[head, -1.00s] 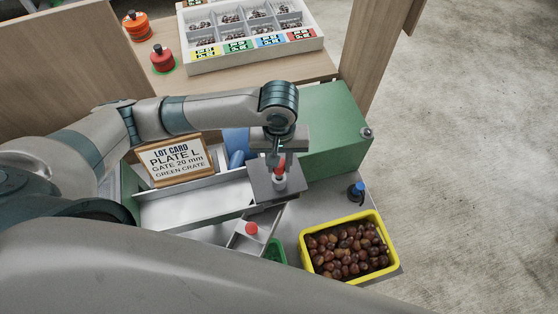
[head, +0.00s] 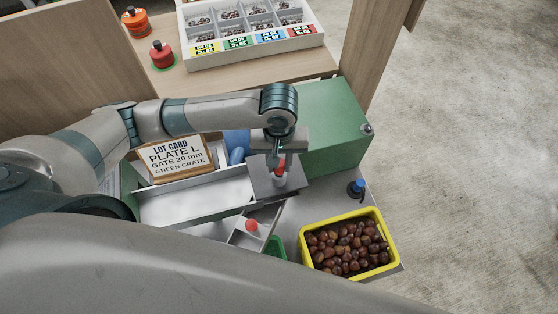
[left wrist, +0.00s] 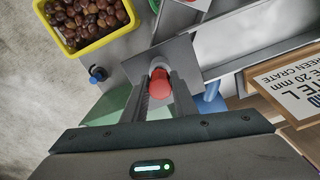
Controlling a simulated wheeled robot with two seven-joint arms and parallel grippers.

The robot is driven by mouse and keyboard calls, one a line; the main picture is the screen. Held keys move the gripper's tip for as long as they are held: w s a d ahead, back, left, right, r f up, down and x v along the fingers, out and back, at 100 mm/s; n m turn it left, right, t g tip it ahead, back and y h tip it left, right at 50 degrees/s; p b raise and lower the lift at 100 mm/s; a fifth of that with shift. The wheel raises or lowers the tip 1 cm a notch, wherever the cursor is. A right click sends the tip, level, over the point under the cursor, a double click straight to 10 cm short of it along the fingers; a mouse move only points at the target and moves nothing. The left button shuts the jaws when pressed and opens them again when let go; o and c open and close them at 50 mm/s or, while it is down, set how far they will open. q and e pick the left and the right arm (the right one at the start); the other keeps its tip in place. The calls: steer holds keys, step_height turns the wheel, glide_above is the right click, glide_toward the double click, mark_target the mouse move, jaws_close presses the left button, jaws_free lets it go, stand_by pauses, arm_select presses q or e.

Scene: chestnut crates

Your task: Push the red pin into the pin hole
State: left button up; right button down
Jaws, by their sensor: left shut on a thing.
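The red pin (head: 280,172) is upright between the fingers of my left gripper (head: 280,163), over a grey block at the right end of the white trough. In the left wrist view, my left gripper (left wrist: 160,92) is shut on the red pin (left wrist: 160,84), whose rounded red head faces the camera. The grey block (left wrist: 179,52) lies just beyond the fingertips. The pin hole is hidden under the pin and gripper, so I cannot tell how deep the pin sits. My right gripper is not in view.
The white trough (head: 195,202) lies left of the block. A second red knob (head: 252,225) is in front. A yellow crate (head: 307,264) of chestnuts stands right, with a blue knob (head: 356,188) behind it. A green box (head: 335,125) and a lot card (head: 176,158) are close behind.

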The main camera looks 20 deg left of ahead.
arm_select(q)
steer(key=shift+f, duration=1.15)
steer(key=o, duration=1.2)
steer(key=shift+r+b, duration=0.1)
steer(key=shift+b, duration=0.2)
steer(key=shift+r, duration=0.8)
steer(key=shift+r+b, duration=0.9)
steer(key=shift+r, duration=6.9)
